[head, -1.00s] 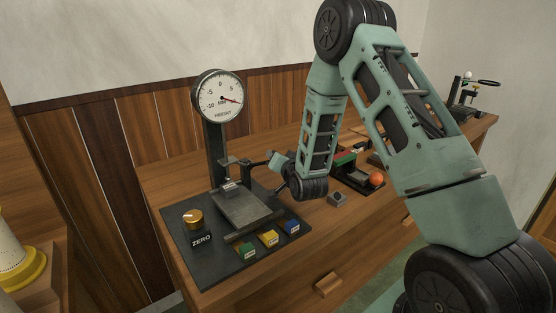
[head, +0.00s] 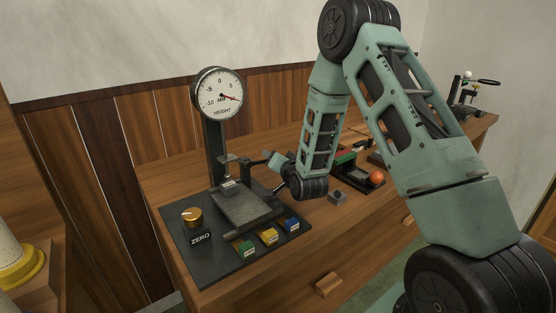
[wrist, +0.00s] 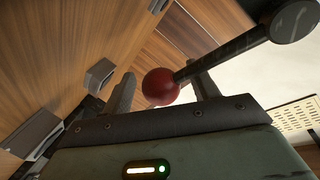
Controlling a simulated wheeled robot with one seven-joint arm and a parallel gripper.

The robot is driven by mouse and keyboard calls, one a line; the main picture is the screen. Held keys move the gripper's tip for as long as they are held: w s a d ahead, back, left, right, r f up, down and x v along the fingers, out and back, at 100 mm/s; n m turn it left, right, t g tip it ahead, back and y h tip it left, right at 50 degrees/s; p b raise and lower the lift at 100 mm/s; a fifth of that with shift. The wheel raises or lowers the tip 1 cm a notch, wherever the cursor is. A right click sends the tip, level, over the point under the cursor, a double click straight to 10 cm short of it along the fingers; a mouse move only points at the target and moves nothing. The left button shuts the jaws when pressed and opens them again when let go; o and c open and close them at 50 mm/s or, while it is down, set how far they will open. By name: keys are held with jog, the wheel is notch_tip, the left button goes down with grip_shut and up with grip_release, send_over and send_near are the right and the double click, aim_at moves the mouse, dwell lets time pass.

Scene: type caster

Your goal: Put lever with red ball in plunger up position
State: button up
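The height gauge (head: 219,95) stands on a black base plate (head: 190,262) on the bench. Its round dial has a red needle pointing right and slightly down. A dark lever rod (wrist: 232,53) shows in the wrist view, with a red ball (wrist: 160,87) at its end. My gripper (wrist: 166,82) is open, with one finger on each side of the ball. Gaps show between the ball and both fingers. In the head view my gripper (head: 274,160) is just right of the gauge's plunger mount (head: 229,165), and the red ball cannot be made out there.
A gold zero knob (head: 192,217) and green (head: 246,247), yellow (head: 268,236) and blue (head: 292,223) blocks sit on the plate. A grey block (head: 337,198) lies right of it. A device with an orange ball (head: 377,178) stands further right.

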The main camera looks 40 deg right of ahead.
jog(key=shift+s+a+f, duration=0.1)
jog(key=shift+a+f, duration=0.1)
jog(key=v, duration=0.4)
jog(key=b+v, duration=0.1)
jog(key=v, duration=0.4)
jog(key=shift+d+r, duration=0.2)
jog(key=shift+r+p, duration=0.2)
jog(key=shift+p, duration=0.55)
jog(key=p+v, duration=0.8)
jog(key=p, duration=0.6)
jog(key=shift+f, duration=0.2)
jog(key=shift+s, duration=0.1)
